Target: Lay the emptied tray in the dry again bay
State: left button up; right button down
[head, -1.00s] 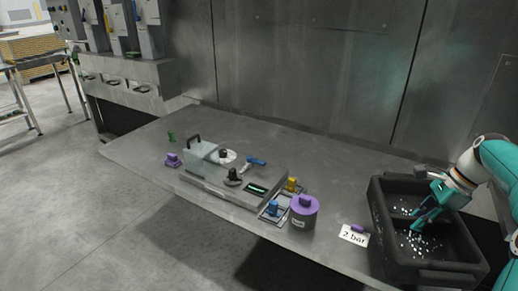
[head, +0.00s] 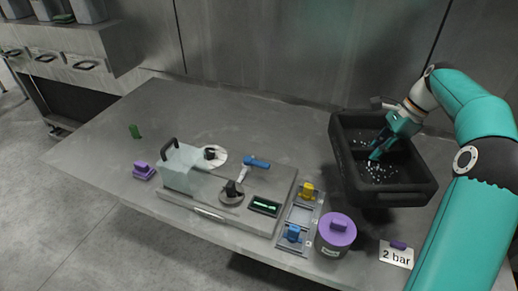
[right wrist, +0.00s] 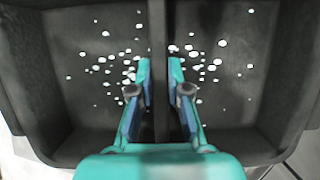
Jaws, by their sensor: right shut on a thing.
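The black tray (head: 398,198), split into two compartments by a divider, is at the right of the head view. White bits lie in both compartments, so it is not empty. My right gripper (head: 376,154) reaches down into it. In the right wrist view, the two fingers (right wrist: 161,88) are shut on the tray's divider (right wrist: 159,35), one on each side. The tray appears raised off the worktop, but its underside is hidden. I cannot tell any place marked as the dry again bay. My left gripper is not in view.
The grey worktop (head: 110,120) has free room at left and back. A low unit with a translucent box (head: 180,168) stands mid-front. Beside it are a frame with yellow (head: 307,191) and blue (head: 293,233) pieces, a purple-lidded pot (head: 336,232) and a "2 bar" card (head: 396,256).

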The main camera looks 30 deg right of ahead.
jog(key=shift+w+a, duration=0.15)
jog(key=shift+w, duration=0.15)
jog(key=shift+s, duration=0.1)
